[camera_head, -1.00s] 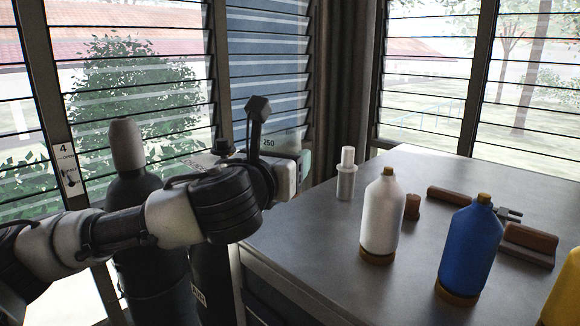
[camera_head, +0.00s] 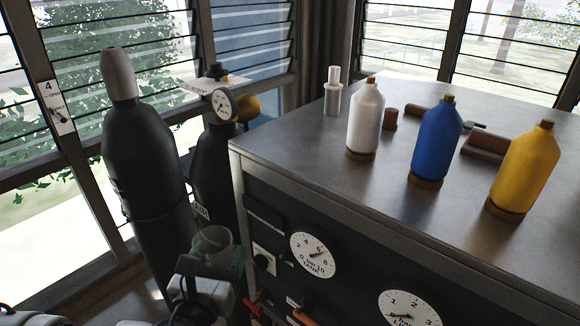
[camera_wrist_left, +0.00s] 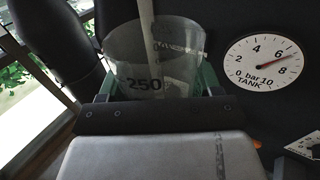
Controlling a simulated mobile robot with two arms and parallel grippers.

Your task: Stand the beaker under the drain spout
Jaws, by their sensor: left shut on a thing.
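The beaker (camera_head: 212,243) is a clear, tapered cup. In the left wrist view the beaker (camera_wrist_left: 150,55) carries a dark "250" mark. My left gripper (camera_head: 208,262) is shut on it, with green fingers on either side. I hold it low, in front of the dark panel under the bench and left of the TANK gauge (camera_head: 313,255). In the left wrist view a pale vertical strip shows at the beaker; I cannot tell whether it is inside or behind. I cannot make out the drain spout for certain. My right gripper is not in view.
Black cylinders (camera_head: 145,160) stand left of the bench (camera_head: 300,160), close to the beaker. An orange handle (camera_head: 304,317) and a second gauge (camera_head: 410,308) are on the panel. White (camera_head: 366,118), blue (camera_head: 437,140) and yellow (camera_head: 525,168) bottles stand on the bench top.

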